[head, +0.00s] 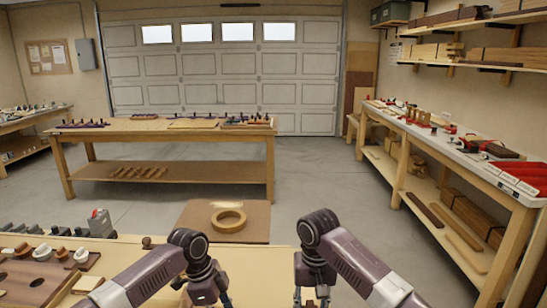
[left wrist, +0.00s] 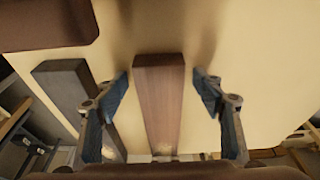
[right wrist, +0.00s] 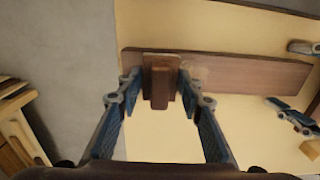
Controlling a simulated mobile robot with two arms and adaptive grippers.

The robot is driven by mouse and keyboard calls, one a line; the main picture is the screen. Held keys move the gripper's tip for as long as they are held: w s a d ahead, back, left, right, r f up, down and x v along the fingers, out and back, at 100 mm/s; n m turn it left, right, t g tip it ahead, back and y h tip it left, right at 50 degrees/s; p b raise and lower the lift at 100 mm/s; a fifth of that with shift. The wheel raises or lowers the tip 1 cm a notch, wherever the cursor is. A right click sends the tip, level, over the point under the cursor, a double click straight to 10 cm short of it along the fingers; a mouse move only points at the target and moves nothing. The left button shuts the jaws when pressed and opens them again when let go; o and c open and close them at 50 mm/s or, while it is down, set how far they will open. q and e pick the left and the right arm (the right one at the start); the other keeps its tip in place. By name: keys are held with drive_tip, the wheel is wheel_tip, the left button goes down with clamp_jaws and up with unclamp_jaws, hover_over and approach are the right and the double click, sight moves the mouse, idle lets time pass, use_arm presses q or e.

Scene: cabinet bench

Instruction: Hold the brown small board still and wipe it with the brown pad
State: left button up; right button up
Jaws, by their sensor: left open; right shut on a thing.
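The brown small board (left wrist: 160,95) lies on the light bench top. It runs between the fingers of my left gripper (left wrist: 160,80), which is open with a gap on each side of the board. The right wrist view also shows the long board (right wrist: 245,72), with a pale dusty patch near its left part. My right gripper (right wrist: 159,80) is shut on the brown pad (right wrist: 160,85), a small block over the board's left end; I cannot tell whether it touches the board. The head view shows both grippers low, the left (head: 208,298) and the right (head: 312,298), but not the board.
A dark block (left wrist: 65,90) lies left of the board in the left wrist view.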

drive_tip(key=a, duration=0.8)
drive_tip(key=d, duration=1.1)
drive_tip(key=shift+d, duration=0.25)
use_arm(q)
drive_tip(key=c, duration=1.1)
